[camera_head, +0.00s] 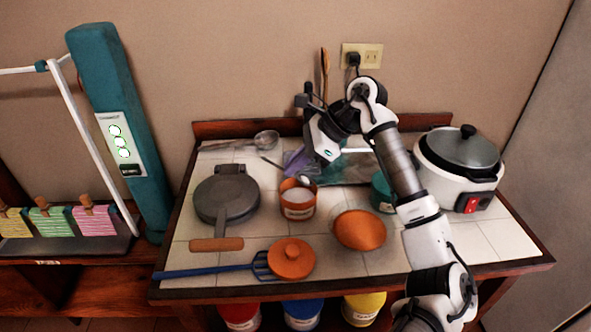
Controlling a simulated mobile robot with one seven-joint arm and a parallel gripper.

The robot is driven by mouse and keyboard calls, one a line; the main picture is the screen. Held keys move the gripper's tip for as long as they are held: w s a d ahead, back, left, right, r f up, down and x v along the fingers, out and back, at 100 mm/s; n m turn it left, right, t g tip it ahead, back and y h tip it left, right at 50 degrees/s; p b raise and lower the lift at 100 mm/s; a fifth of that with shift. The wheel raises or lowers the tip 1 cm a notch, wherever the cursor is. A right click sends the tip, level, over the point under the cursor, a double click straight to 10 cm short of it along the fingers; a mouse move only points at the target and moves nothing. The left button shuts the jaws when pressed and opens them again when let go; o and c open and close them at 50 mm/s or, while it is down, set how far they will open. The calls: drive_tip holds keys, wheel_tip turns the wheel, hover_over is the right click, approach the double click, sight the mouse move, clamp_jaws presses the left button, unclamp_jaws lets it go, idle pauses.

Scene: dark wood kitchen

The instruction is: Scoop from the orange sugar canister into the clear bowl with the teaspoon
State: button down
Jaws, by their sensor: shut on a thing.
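The orange sugar canister (297,211) stands open near the middle of the tiled counter, with white contents showing inside. The small pale bowl of the teaspoon (304,181) shows at the canister's back rim; I cannot tell whether it touches the contents. My gripper (318,164) is just behind and above the canister, pointing down. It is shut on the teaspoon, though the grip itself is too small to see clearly. An orange lid (292,258) with a knob lies in front of the canister.
A grey round pan (227,198) is left of the canister, and an orange rounded object (360,230) is to the right. A teal canister (380,192) and a white cooker (459,165) stand further right. A blue-handled utensil (207,270) lies along the front edge.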

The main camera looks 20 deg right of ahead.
sight(278, 166)
drive_tip(key=shift+r, duration=0.55)
drive_tip(key=shift+w+a+r, duration=0.1)
drive_tip(key=shift+a+r, duration=0.1)
drive_tip(key=shift+r, duration=0.1)
drive_tip(key=shift+w+a+r+g+h, duration=0.1)
drive_tip(key=shift+a+r+g+h, duration=0.15)
drive_tip(key=shift+a+r+h, duration=0.4)
drive_tip(key=shift+w+a+r+g+h, duration=0.2)
drive_tip(key=shift+r+h, duration=0.25)
drive_tip(key=shift+h, duration=0.5)
drive_tip(key=shift+s+d+f, duration=0.1)
drive_tip(key=shift+s, duration=0.05)
